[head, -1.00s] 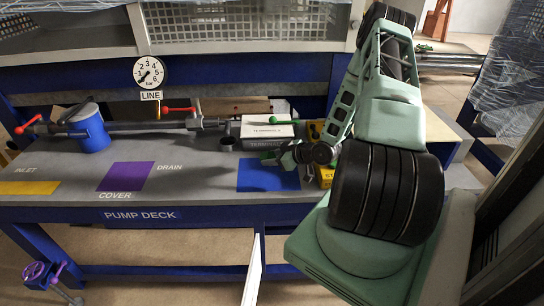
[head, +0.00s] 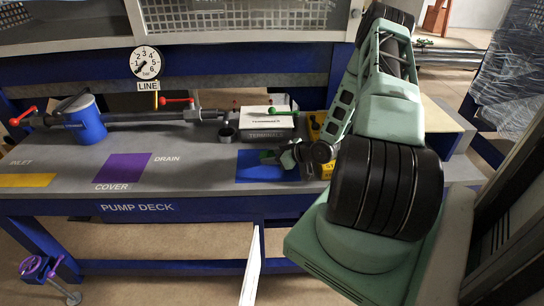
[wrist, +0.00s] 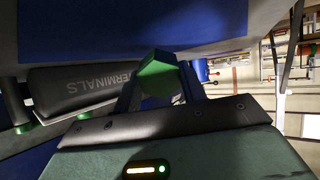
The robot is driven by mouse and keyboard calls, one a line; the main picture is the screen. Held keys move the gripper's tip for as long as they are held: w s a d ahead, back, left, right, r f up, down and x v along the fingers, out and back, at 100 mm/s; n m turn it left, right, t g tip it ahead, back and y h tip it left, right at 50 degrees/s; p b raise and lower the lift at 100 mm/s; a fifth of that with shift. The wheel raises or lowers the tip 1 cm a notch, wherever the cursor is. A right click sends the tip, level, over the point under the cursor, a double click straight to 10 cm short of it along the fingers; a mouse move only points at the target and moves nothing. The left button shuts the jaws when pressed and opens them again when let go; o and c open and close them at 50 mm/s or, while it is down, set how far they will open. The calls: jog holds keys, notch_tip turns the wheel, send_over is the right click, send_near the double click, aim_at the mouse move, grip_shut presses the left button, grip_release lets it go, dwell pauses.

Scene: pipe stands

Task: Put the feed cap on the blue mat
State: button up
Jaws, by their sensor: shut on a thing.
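The feed cap, which I take to be the green hexagonal piece (wrist: 158,76), is between my gripper's fingers (wrist: 160,88) in the wrist view. My gripper is shut on it. In the head view my gripper (head: 277,156) is over the right part of the blue mat (head: 250,175), with a little of the green cap (head: 266,155) showing. The mat also fills the top of the wrist view (wrist: 215,30). I cannot tell whether the cap touches the mat. The cap's far side is hidden.
The white TERMINALS box (head: 266,123) stands just behind the mat, beside a grey cup-like fitting (head: 227,134). A yellow block (head: 327,171) is right of my gripper. A purple COVER patch (head: 122,168) and a blue pot (head: 85,122) are at the left.

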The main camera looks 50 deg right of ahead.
jog(key=shift+f, duration=0.2)
jog(key=o, duration=1.4)
jog(key=b+v, duration=0.2)
jog(key=v, duration=1.5)
jog(key=shift+s+r, duration=0.15)
